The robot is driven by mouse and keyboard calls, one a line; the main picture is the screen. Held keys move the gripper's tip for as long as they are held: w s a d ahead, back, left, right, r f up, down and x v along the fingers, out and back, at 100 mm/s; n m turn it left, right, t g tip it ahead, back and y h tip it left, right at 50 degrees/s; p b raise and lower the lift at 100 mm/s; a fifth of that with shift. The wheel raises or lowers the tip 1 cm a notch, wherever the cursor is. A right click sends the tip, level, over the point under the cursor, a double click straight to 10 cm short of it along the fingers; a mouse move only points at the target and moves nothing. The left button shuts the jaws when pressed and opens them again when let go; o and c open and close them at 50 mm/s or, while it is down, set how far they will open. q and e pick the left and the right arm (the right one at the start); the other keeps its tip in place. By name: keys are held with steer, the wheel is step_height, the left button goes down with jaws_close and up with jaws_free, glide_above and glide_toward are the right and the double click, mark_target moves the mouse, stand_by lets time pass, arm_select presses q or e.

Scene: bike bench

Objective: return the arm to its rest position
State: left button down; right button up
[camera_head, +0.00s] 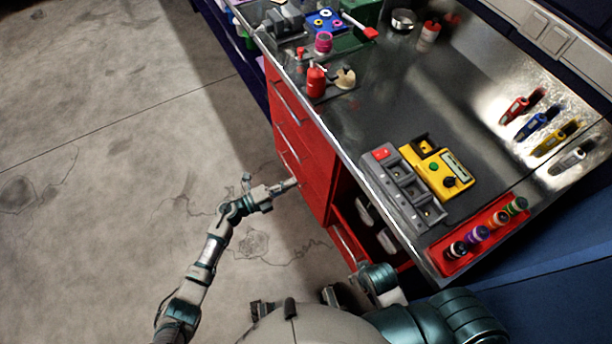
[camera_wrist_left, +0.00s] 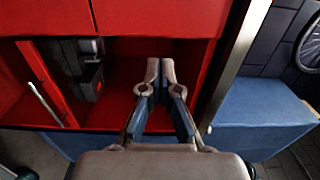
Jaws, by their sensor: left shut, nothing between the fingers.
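My left arm reaches in from the lower left in the head view. Its gripper (camera_head: 285,186) is beside the red drawer front of the bench, over the concrete floor; whether it touches the front is not clear. In the left wrist view the two fingers (camera_wrist_left: 161,72) are together, shut with nothing between them, in front of an open red compartment (camera_wrist_left: 125,105). Part of my right arm shows at the bottom of the head view, but its gripper is not visible.
The metal bench top (camera_head: 385,100) carries a yellow device (camera_head: 437,170), a grey tray (camera_head: 401,187), a red rack (camera_head: 447,262) of bottles and several tools. A blue box (camera_wrist_left: 262,108) stands right of the compartment. Floor (camera_head: 120,130) at left is clear.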

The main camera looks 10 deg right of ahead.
arm_select(q)
steer(key=w+a+f+n+t+y+p, duration=0.1)
steer(key=a+f+n+t+y+p, duration=0.35)
steer(key=a+n+t+y, duration=0.8)
steer(key=s+a+f+n+g+y, duration=0.2)
steer(key=s+a+f+n+g, duration=0.35)
steer(key=f+n, duration=0.5)
steer(key=s+a+f+n+g+y, duration=0.1)
steer(key=s+a+f+n+g, duration=0.1)
steer(key=s, duration=0.8)
steer(key=s+a+f+n+g+p, duration=0.1)
steer(key=s+a+f+n+g, duration=0.2)
steer(key=s+f, duration=0.4)
steer(key=s+a+f+n+g+y+p, duration=0.1)
steer(key=s+f+g, duration=0.4)
steer(key=s, duration=0.8)
steer(key=shift+a+n+y, duration=0.35)
steer(key=shift+a+n, duration=0.35)
steer(key=shift+a, duration=0.55)
arm_select(e)
steer(key=s+f, duration=0.2)
steer(key=f, duration=0.7)
steer(key=s+f, duration=0.1)
steer(key=f, duration=0.8)
steer(key=shift+s+d+f+g, duration=0.15)
steer(key=shift+s+d+g, duration=0.2)
steer(key=shift+d+g, duration=0.05)
